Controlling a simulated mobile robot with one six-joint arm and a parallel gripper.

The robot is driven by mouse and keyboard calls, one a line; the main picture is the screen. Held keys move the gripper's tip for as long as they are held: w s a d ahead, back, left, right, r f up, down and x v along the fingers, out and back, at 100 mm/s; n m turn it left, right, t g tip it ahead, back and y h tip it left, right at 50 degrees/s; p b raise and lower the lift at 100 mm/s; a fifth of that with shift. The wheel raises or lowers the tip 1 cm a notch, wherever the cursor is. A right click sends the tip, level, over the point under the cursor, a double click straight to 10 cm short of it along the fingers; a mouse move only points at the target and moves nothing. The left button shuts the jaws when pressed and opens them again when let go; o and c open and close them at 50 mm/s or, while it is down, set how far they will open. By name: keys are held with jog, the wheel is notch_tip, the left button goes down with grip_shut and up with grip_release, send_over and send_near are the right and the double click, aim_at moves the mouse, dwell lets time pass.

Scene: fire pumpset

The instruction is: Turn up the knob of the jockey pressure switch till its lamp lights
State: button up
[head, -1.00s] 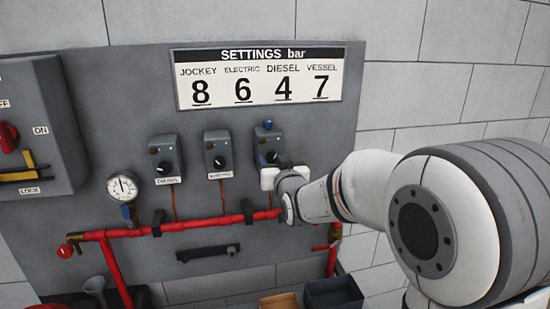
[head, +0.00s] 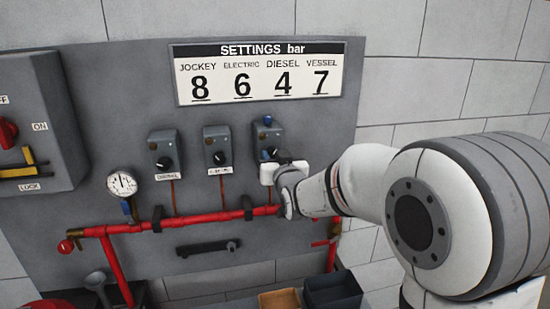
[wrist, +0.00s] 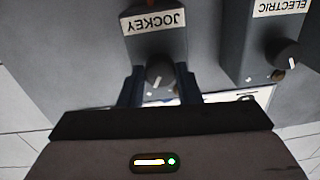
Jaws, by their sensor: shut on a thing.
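The jockey pressure switch (head: 267,137) is the rightmost of three grey boxes on the panel. It also shows in the wrist view (wrist: 157,42), its JOCKEY label (wrist: 153,22) upside down there. Its dark round knob (wrist: 159,73) sits between the two dark blue fingers of my gripper (wrist: 159,88), which is shut on it. A pale pointer mark shows on the knob. In the head view my gripper (head: 268,158) is at the front of this box and hides its knob and label. A small brownish spot on the box face shows no glow.
The electric switch (head: 217,148) and diesel switch (head: 165,152) stand to the left. A red pipe (head: 190,224) with a gauge (head: 122,184) runs below. The settings sign (head: 258,73) above reads jockey 8. Bins (head: 333,292) stand at the bottom.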

jog(key=shift+f+m+b, duration=0.25)
jog(key=shift+m+b, duration=0.05)
jog(key=shift+b, duration=0.9)
jog(key=shift+r, duration=0.2)
jog(key=o, duration=1)
jog(key=shift+c, duration=0.2)
jog(key=b+v, duration=0.3)
jog(key=v, duration=0.4)
jog(key=shift+s, duration=0.35)
jog(key=shift+d, duration=0.1)
